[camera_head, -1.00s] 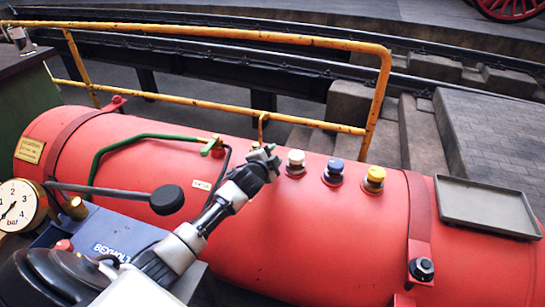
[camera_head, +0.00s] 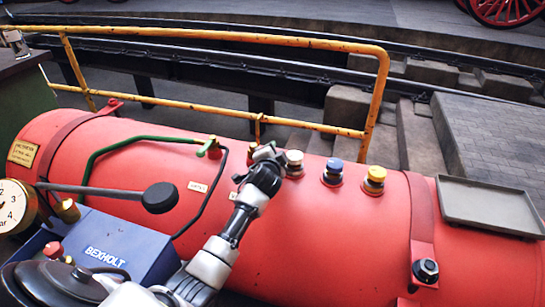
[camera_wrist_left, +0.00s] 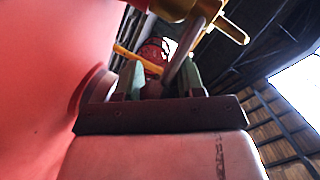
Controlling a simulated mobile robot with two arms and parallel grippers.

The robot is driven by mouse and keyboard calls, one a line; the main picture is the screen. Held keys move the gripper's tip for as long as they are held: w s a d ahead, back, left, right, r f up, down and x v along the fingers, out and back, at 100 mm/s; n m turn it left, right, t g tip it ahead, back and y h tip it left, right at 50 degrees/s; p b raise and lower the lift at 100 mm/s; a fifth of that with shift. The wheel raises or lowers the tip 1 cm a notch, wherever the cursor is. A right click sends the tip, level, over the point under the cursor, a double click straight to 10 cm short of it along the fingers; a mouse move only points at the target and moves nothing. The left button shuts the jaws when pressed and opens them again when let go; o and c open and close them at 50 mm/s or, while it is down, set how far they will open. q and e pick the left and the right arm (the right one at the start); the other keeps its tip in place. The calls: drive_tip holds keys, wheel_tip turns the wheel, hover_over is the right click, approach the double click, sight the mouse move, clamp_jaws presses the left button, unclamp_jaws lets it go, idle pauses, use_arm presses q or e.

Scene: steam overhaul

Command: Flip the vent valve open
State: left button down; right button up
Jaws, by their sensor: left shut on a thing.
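In the head view the left gripper (camera_head: 265,153) is at the top of the red boiler (camera_head: 330,220), just left of the white cap (camera_head: 294,158). It hides most of the valve there, so I cannot tell the lever's angle. My right gripper is not in view.
A blue cap (camera_head: 333,168) and a yellow cap (camera_head: 375,174) stand right of the white one. A grey tray (camera_head: 485,203) lies on the boiler's right. A green pipe (camera_head: 120,146), a black-knobbed lever (camera_head: 160,197) and a blue box (camera_head: 115,245) are left. A yellow railing (camera_head: 230,118) runs behind.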

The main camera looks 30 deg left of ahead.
use_arm(q)
drive_tip(key=shift+s+d+f, duration=0.1)
drive_tip(key=shift+d+f, duration=0.1)
drive_tip(key=shift+f, duration=0.4)
drive_tip(key=c, duration=0.9)
unclamp_jaws()
drive_tip(key=shift+o, duration=0.5)
drive_tip(key=shift+r, duration=0.1)
drive_tip(key=shift+s+r, duration=0.15)
drive_tip(key=shift+s, duration=0.05)
drive_tip(key=p+v, duration=0.2)
drive_tip(key=v, duration=0.8)
drive_tip(key=shift+d, duration=0.2)
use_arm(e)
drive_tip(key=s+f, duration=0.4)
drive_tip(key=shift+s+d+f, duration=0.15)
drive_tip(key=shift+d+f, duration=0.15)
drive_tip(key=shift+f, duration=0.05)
use_arm(q)
drive_tip(key=shift+r, duration=0.15)
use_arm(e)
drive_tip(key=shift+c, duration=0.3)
